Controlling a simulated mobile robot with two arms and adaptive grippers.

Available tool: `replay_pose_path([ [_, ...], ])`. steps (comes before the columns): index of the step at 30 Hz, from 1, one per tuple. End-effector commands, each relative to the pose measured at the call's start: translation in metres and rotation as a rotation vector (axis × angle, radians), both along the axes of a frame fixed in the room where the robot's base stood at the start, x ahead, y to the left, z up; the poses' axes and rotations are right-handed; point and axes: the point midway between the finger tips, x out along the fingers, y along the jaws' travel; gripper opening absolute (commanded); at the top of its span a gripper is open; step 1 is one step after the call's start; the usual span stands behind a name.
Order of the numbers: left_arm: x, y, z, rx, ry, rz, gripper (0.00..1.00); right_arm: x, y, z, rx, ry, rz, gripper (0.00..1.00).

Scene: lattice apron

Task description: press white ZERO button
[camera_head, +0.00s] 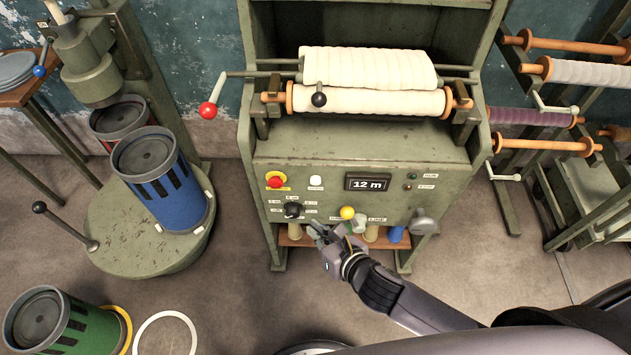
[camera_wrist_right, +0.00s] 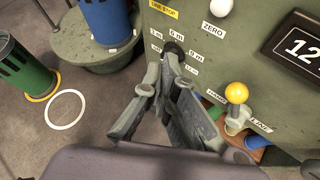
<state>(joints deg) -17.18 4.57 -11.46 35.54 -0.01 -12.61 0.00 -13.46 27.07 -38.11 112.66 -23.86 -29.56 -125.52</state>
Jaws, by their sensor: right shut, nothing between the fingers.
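The white ZERO button (camera_head: 316,181) is on the green machine's front panel (camera_head: 415,150), between the red stop button and the display. In the right wrist view the ZERO button (camera_wrist_right: 220,7) is at the top edge, above its label. My right gripper (camera_head: 318,231) is shut and empty, below and in front of the panel's lower edge. In the right wrist view the right gripper (camera_wrist_right: 167,72) has its fingertips just below the black selector knob (camera_wrist_right: 174,48); whether they touch it I cannot tell. My left gripper is not in view.
The red stop button (camera_head: 275,182), a display (camera_head: 368,183) reading 12 m, a yellow-knobbed lever (camera_head: 347,213) and a grey crank (camera_head: 424,221) surround the button. Rolls of cloth (camera_head: 368,100) lie above. A blue drum (camera_head: 160,180) stands left; open floor lies between.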

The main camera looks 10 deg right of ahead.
Motion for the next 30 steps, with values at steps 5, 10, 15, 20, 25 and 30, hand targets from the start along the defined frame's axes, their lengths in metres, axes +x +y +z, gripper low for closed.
replay_pose_path([
  [5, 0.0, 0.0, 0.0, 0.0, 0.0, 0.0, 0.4, 0.0, 0.0, 0.0, 0.0, 0.0, 0.0, 0.0],
  [10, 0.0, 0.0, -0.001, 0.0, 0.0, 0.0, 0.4, 0.003, -0.001, -0.001, 0.0, 0.0, -0.001, 0.0],
  [15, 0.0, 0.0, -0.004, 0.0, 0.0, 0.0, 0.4, 0.017, -0.004, -0.002, -0.001, -0.001, -0.002, 0.0],
  [20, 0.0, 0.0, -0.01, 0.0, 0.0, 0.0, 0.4, 0.04, -0.01, -0.002, 0.0, -0.002, -0.002, 0.0],
  [25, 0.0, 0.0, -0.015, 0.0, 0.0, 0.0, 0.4, 0.062, -0.015, -0.001, 0.0, 0.0, -0.002, 0.0],
  [30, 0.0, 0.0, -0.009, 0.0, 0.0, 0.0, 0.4, 0.078, -0.019, 0.0, 0.001, 0.001, 0.0, 0.0],
])
